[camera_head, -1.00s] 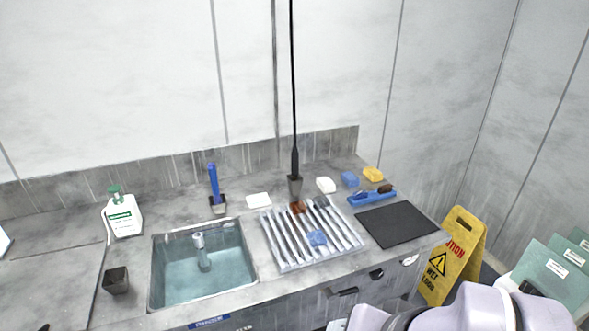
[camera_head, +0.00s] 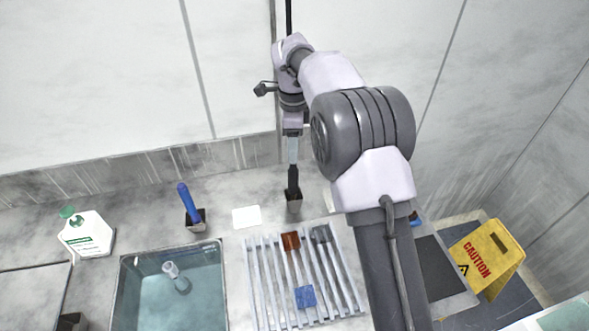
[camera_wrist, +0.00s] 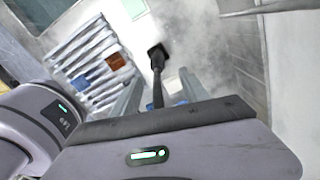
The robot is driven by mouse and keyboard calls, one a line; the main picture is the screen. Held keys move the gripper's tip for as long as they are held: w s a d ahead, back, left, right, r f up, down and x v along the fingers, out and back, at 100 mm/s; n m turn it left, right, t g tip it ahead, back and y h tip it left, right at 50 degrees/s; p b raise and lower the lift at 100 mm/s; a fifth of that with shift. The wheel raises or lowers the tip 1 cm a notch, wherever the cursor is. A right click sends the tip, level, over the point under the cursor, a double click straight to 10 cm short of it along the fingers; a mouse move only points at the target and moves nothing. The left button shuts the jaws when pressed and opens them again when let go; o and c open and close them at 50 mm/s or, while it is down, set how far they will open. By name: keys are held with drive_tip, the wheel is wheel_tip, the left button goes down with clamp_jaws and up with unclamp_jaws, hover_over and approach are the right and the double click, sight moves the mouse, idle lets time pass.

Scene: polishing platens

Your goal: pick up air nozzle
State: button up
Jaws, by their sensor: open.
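The air nozzle (camera_head: 293,182) is a thin black wand standing upright in a small dark square holder (camera_head: 294,204) at the back of the counter. Its black hose (camera_head: 288,15) rises above my arm. My gripper (camera_head: 292,160) is pointed down over it, with open fingers around the upper part of the nozzle. In the wrist view the nozzle (camera_wrist: 158,92) runs between the two spread fingers of my gripper (camera_wrist: 160,82), down to the holder (camera_wrist: 157,56). I cannot tell whether either finger touches it. My wrist hides the upper end of the nozzle.
A ribbed rack (camera_head: 262,290) with brown, grey and blue-headed brushes lies in front. A sink (camera_head: 128,270), a blue-handled tool (camera_head: 187,202) and a white bottle (camera_head: 88,238) are at left. A white card (camera_head: 246,217) lies beside the holder. The wall is close behind.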

sight(294, 182)
drive_tip(key=f+b, duration=0.4)
drive_tip(key=f, duration=1)
drive_tip(key=shift+s+f, duration=0.2)
drive_tip(key=shift+r, duration=0.1)
drive_tip(key=shift+c, duration=0.2)
clamp_jaws()
